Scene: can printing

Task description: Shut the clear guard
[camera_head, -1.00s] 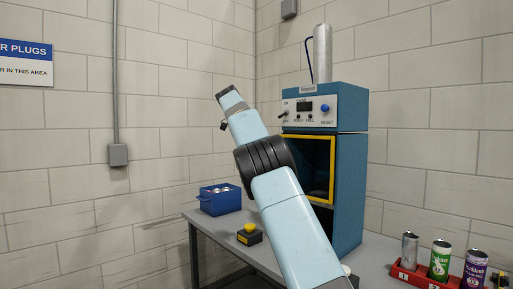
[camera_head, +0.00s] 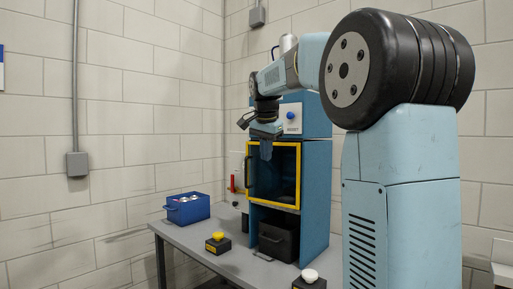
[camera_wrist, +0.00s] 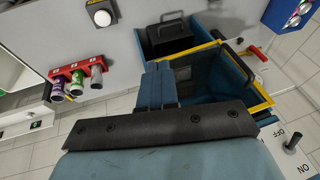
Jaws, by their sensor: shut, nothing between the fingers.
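The clear guard in its yellow frame (camera_head: 299,180) stands at the front of the blue machine (camera_head: 317,185), with a dark handle (camera_head: 250,172) at its left side. In the head view the frame looks about level with the machine's front; I cannot tell if it is fully closed. The wrist view shows the yellow frame (camera_wrist: 250,76) and handle (camera_wrist: 238,62) from above, right of my fingers. My gripper (camera_head: 265,152) points down before the top of the frame, shut and empty. Its fingers also show in the wrist view (camera_wrist: 160,85) and cover part of the frame. Contact is unclear.
A black bin (camera_head: 278,240) sits below the guard. A yellow button box (camera_head: 218,243) and a white button box (camera_head: 309,280) stand on the grey table (camera_head: 180,240). A blue crate (camera_head: 187,209) is at left. A red can rack (camera_wrist: 75,72) shows in the wrist view.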

